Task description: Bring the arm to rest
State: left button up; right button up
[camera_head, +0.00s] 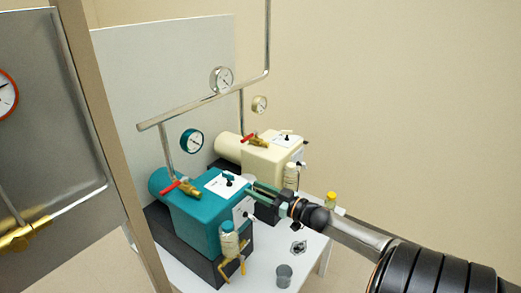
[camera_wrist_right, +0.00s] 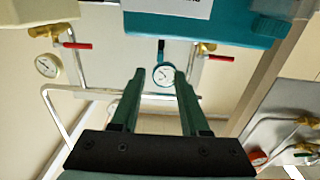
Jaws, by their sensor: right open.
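My right arm (camera_head: 352,236) comes in from the lower right of the head view. My right gripper (camera_head: 268,190) is at the right side of the teal unit (camera_head: 195,212), close to its top edge, with the cream unit behind. In the right wrist view the two green fingers (camera_wrist_right: 155,72) stand apart with nothing between them. The teal unit (camera_wrist_right: 220,22) lies beyond their tips there, with a small dark teal lever (camera_wrist_right: 161,48) near them. I cannot tell whether the fingers touch anything. My left gripper is not in view.
The cream unit (camera_head: 273,150) has a red-handled valve. A grey cup (camera_head: 284,275), a dark knob-like part (camera_head: 298,247) and a yellow-capped bottle (camera_head: 331,198) are on the white table (camera_head: 262,262). Pipes with gauges (camera_head: 192,141) run behind. A panel edge (camera_head: 115,140) stands at left.

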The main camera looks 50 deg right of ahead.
jog(key=shift+s, duration=0.55)
dwell(0.4)
